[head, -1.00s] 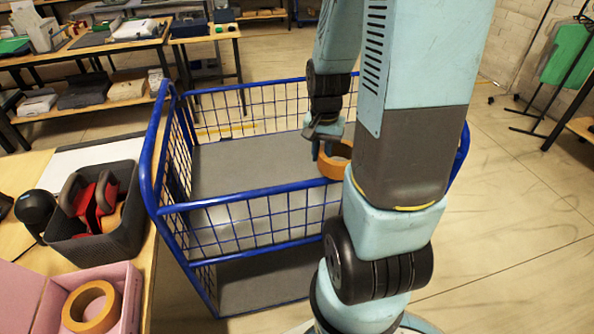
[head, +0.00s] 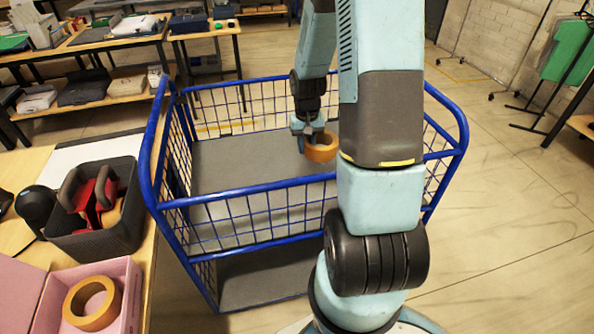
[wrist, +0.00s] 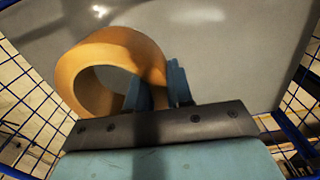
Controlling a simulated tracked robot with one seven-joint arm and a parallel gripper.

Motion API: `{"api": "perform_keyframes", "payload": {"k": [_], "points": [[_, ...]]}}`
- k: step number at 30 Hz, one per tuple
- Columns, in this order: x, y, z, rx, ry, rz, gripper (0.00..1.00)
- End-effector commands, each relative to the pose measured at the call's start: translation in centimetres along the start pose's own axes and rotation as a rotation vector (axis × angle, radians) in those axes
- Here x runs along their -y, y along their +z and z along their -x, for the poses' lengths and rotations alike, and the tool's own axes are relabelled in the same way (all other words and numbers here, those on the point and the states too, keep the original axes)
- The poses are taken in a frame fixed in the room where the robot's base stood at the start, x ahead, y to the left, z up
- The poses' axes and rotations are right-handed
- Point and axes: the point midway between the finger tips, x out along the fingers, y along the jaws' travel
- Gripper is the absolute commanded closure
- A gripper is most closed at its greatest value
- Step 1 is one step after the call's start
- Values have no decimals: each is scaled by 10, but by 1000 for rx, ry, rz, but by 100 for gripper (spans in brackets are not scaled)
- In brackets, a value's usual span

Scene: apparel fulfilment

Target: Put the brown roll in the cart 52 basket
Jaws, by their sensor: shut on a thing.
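The brown roll (head: 321,147) is a tan-orange ring held in my gripper (head: 306,140). In the wrist view the roll (wrist: 92,62) has its wall between the two fingers of my gripper (wrist: 162,88), one finger inside its hole and one outside. My gripper is shut on it. The roll is over the grey floor of the blue wire basket cart (head: 250,246); the wrist view shows the cart's grey floor (wrist: 230,45) behind it. I cannot tell the exact height of the roll above the floor. No cart number is readable.
A table at left holds a dark grey bin (head: 120,235) with red-handled tools and a pink box (head: 122,275) with another tan roll (head: 92,303). Shelved tables (head: 110,45) stand behind. The basket's left part is bare, inside blue rails.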

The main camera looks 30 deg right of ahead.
Motion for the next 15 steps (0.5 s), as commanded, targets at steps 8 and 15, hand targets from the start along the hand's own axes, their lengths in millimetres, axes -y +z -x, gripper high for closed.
{"api": "perform_keyframes", "payload": {"k": [8,15], "points": [[21,-46,-64,3,0,273,100],[34,-65,-100,0,2,415,100]]}}
